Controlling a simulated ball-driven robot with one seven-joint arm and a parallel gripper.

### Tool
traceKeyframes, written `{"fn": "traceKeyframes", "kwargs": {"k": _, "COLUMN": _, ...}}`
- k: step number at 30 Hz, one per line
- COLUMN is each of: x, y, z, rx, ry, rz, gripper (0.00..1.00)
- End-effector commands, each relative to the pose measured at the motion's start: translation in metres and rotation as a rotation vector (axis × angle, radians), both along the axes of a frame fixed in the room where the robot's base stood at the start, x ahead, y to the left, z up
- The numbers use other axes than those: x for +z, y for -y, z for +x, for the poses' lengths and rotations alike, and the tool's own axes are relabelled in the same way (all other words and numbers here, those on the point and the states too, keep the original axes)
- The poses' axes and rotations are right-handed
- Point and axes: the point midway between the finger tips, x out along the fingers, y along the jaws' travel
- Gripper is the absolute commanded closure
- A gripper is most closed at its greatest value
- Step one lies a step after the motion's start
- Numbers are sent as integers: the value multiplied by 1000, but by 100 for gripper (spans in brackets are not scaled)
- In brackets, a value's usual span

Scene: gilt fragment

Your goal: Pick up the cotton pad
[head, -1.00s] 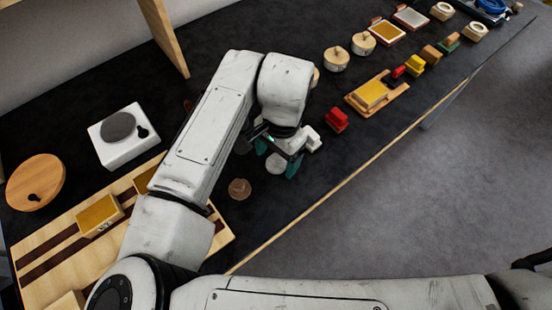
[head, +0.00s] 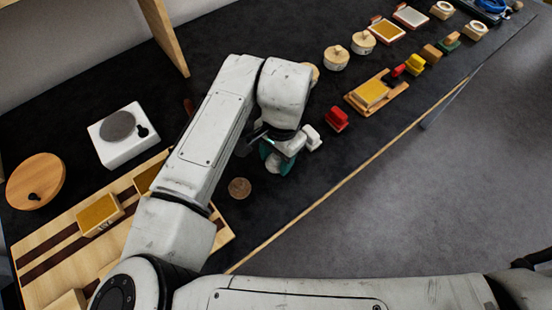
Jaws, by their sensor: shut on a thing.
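My gripper (head: 276,160), with teal fingertips, is low over the dark tabletop near the middle of the head view. It is shut on the cotton pad (head: 273,162), a pale round disc. Only a small part of the pad shows between the fingers; the wrist and fingers hide the rest. I cannot tell whether the pad still touches the table.
A brown disc (head: 239,188) lies just left of the gripper. A white block (head: 312,138) and a red block (head: 336,120) stand to its right. A striped wooden board (head: 50,262) is at left. The table's front edge (head: 310,215) is below, with bare tabletop between.

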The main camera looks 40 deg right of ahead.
Motion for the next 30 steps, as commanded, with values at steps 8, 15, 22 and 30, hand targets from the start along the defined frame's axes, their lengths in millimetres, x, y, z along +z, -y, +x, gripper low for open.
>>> {"fn": "traceKeyframes", "kwargs": {"k": 8, "x": 2, "y": 0, "z": 0, "rx": 0, "ry": 0, "rz": 0, "gripper": 78}}
{"fn": "traceKeyframes", "kwargs": {"k": 15, "x": 25, "y": 0, "z": 1, "rx": 0, "ry": 3, "rz": -1, "gripper": 78}}
{"fn": "traceKeyframes", "kwargs": {"k": 22, "x": 76, "y": 20, "z": -32, "rx": -8, "ry": 4, "rz": -2, "gripper": 78}}
{"fn": "traceKeyframes", "kwargs": {"k": 30, "x": 111, "y": 50, "z": -85, "rx": -9, "ry": 1, "rz": -3, "gripper": 78}}
